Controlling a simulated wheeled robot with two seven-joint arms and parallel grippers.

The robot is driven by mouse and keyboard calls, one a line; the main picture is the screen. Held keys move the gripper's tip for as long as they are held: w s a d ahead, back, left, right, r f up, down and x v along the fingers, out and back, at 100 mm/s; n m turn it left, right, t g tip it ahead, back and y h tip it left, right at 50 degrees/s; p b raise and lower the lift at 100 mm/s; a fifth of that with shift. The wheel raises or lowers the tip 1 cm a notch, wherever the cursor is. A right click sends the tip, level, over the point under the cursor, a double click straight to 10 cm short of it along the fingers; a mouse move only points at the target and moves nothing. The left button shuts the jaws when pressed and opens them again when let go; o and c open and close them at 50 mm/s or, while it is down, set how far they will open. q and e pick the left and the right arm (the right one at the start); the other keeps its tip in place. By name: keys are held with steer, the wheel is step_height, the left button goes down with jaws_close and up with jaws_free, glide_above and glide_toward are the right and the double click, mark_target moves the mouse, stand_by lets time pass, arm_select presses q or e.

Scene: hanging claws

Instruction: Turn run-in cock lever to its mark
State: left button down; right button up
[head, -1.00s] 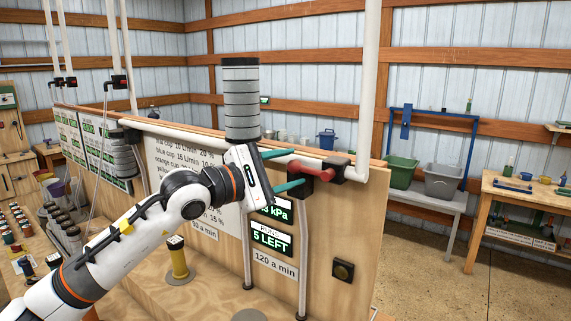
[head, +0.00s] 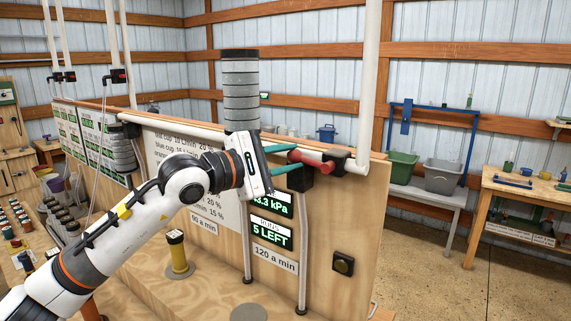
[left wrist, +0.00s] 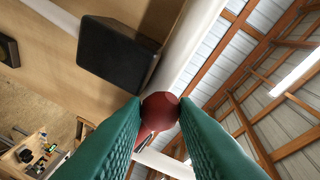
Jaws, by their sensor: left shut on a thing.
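The run-in cock's red lever (head: 314,161) is near the top right of the plywood panel, in front of a black block (head: 337,160) by the white pipe. In the head view it points left, nearly level. My left gripper (head: 295,157) reaches it from the left, its teal fingers shut on the lever's end. In the left wrist view the lever's red rounded end (left wrist: 160,110) sits between both fingertips, with a black block (left wrist: 115,55) behind. I cannot make out the lever's mark. My right gripper is out of view.
A grey ribbed cylinder (head: 240,90) stands right behind my left wrist. Under the lever are a pressure readout (head: 272,204), partly hidden, and a "5 LEFT" display (head: 270,234). A white pipe (head: 367,80) rises right of the cock. Green and grey bins (head: 403,168) stand farther right.

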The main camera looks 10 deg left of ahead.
arm_select(q)
steer(key=s+d+r+m+y+b, duration=0.3)
steer(key=d+r+m+y+b, duration=0.1)
steer(key=m, duration=0.9)
steer(key=shift+d+r+y, duration=0.6)
steer(key=shift+d+r, duration=0.6)
steer(key=shift+d, duration=0.4)
steer(key=shift+m, duration=0.3)
steer(key=shift+f, duration=0.1)
steer(key=c, duration=1.1)
jaws_free()
steer(key=shift+c, duration=0.2)
steer(key=shift+r, duration=0.2)
